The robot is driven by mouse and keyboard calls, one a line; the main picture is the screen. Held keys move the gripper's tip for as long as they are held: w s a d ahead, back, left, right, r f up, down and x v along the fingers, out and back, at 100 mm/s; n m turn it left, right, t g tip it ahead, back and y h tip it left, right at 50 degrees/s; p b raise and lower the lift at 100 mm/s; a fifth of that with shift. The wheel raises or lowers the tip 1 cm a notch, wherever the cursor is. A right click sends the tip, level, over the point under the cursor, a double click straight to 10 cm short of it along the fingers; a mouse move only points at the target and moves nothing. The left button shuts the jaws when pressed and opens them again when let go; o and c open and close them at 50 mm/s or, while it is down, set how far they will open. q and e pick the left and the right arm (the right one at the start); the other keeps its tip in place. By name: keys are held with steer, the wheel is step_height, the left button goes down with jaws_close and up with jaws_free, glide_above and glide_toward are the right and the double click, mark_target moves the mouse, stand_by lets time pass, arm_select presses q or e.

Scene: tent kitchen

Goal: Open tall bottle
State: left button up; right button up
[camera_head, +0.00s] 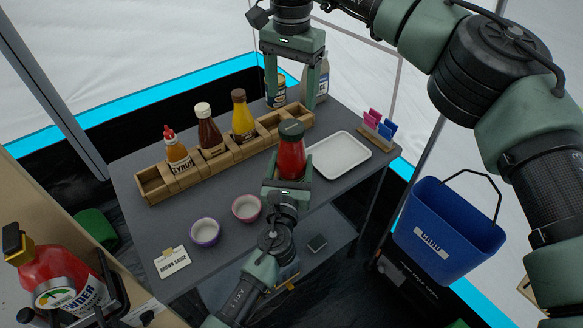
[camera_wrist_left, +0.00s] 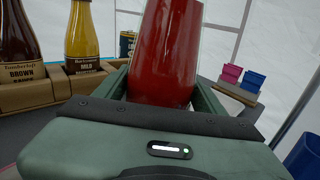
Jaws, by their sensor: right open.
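A red bottle with a dark green cap, the tall bottle (camera_head: 291,158), stands near the middle of the head view. My left gripper (camera_head: 287,183) is around its lower part, one finger on each side. In the left wrist view the red body of the bottle (camera_wrist_left: 165,50) fills the space between the fingers; its cap is out of that view. The cap (camera_head: 291,129) is on the bottle. My right gripper (camera_head: 291,100) comes down from the top, its two fingers spread and empty, above the cap in the picture and apart from it.
A wooden rack (camera_head: 225,157) with several sauce bottles crosses the grey table (camera_head: 145,232). A white tray (camera_head: 339,155) lies right of the bottle. Two small bowls (camera_head: 205,232) and a label card (camera_head: 172,262) are at the front left. A blue bin (camera_head: 446,228) stands to the right.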

mark_target(292, 127)
arm_select(q)
jaws_close()
arm_select(e)
steer(key=m, duration=0.5)
steer(key=shift+m, duration=0.4)
steer(key=m, duration=0.6)
steer(key=shift+m, duration=0.4)
steer(key=m, duration=0.8)
steer(key=shift+m, duration=0.4)
steer(key=m, duration=0.6)
steer(key=shift+m, duration=0.3)
steer(key=m, duration=0.6)
steer(key=shift+m, duration=0.4)
steer(key=m, duration=0.8)
steer(key=shift+m, duration=0.4)
steer(key=m, duration=0.5)
steer(key=shift+f+m, duration=0.4)
steer(key=shift+f, duration=3.6)
